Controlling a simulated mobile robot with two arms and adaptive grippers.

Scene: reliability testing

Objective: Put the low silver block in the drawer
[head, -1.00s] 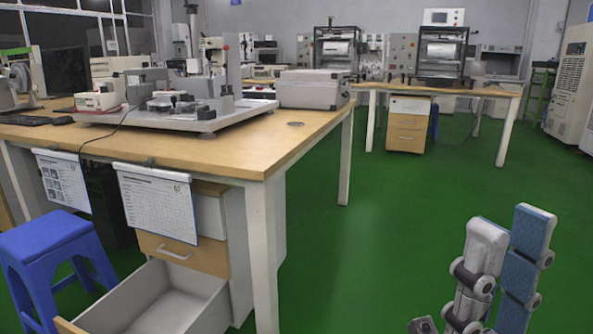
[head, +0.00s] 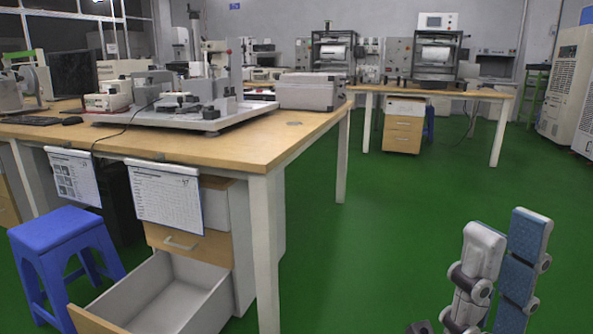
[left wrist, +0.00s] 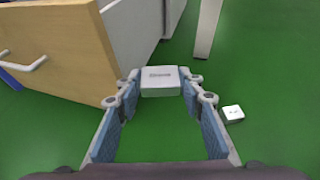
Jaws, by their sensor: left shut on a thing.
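The low silver block (left wrist: 160,80), a pale flat box with small print on it, is between the fingertips of my left gripper (left wrist: 160,88) in the left wrist view. My left gripper is shut on it. The left gripper and the block do not show in the head view. The drawer (head: 172,295) is pulled out under the near table, and its visible inside is empty. Its wooden front (left wrist: 62,50) is left of the block in the left wrist view. My right gripper (head: 507,228) is at the lower right of the head view, its fingers apart and nothing between them.
A small white labelled block (left wrist: 233,114) appears over the green floor, right of my left fingers. A blue stool (head: 62,245) stands left of the drawer. A table leg (head: 265,255) stands right of it. The near tabletop (head: 240,152) bears equipment. Green floor is clear on the right.

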